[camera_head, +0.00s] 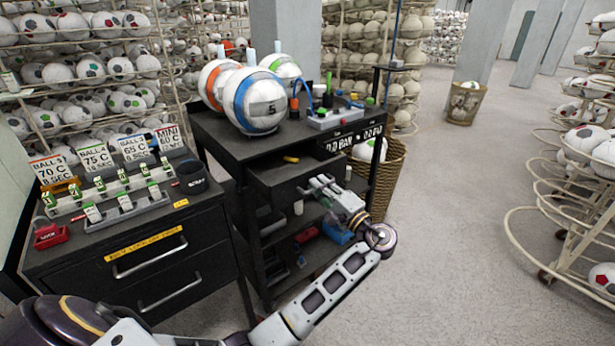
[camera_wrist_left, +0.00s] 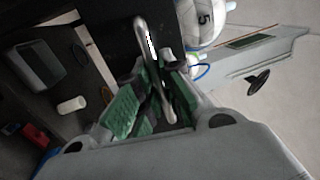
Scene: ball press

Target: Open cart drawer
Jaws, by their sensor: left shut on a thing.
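The black cart (camera_head: 240,140) stands in the middle of the head view. Its top drawer (camera_head: 277,183) sticks out towards me, and a yellow thing (camera_head: 291,159) shows at its open top. My left gripper (camera_head: 318,187) is at the drawer's front. In the left wrist view the metal drawer handle (camera_wrist_left: 152,45) runs between the green pads of my left gripper (camera_wrist_left: 160,92), which is shut on it. In the head view the gripper hides most of the handle. My right gripper is not in view.
Large balls (camera_head: 254,99) and a small device (camera_head: 335,117) stand on the cart top. Lower shelves hold a blue bin (camera_head: 337,234) and other small things. A drawer cabinet (camera_head: 130,250) stands left of the cart, a wicker basket (camera_head: 387,180) behind it.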

